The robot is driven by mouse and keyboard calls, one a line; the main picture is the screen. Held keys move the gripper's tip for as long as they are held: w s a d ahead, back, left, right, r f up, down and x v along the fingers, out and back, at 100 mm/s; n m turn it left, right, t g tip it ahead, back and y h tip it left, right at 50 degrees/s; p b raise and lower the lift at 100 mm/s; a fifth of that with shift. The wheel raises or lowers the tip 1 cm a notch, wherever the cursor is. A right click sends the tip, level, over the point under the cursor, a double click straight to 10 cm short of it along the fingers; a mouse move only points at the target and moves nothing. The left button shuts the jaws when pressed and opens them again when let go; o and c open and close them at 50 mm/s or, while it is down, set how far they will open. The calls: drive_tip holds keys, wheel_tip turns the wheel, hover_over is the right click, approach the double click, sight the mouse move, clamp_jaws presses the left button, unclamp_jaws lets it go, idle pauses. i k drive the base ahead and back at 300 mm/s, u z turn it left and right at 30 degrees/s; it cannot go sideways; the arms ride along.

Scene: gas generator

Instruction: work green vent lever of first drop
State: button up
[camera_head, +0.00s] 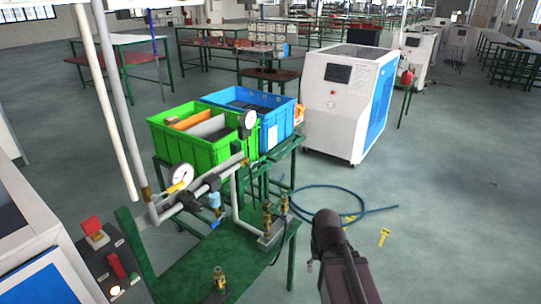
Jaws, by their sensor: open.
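A pipe assembly with a horizontal grey pipe (220,178) stands over a green bench (215,262) in the lower middle. It carries a white round gauge (181,174), a yellow handle (176,188), a small blue-bodied fitting (214,200) and a blue handle (215,224). A second gauge (248,121) stands higher at the pipe's far end. I cannot make out a green vent lever; it is hidden or too small to tell. My dark arm rises from the bottom edge, right of the bench. My gripper's fingers do not show.
A green crate (172,146) and a blue crate (272,128) stand behind the pipes. Brass fittings (267,215) stand at the bench's right. A blue hose (360,211) and a yellow piece (384,236) lie on the floor. A white cabinet (348,100) stands behind; floor at right is clear.

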sight(258, 161)
drive_tip(key=z, duration=0.45)
drive_tip(key=i, duration=1.05)
drive_tip(key=z, duration=0.05)
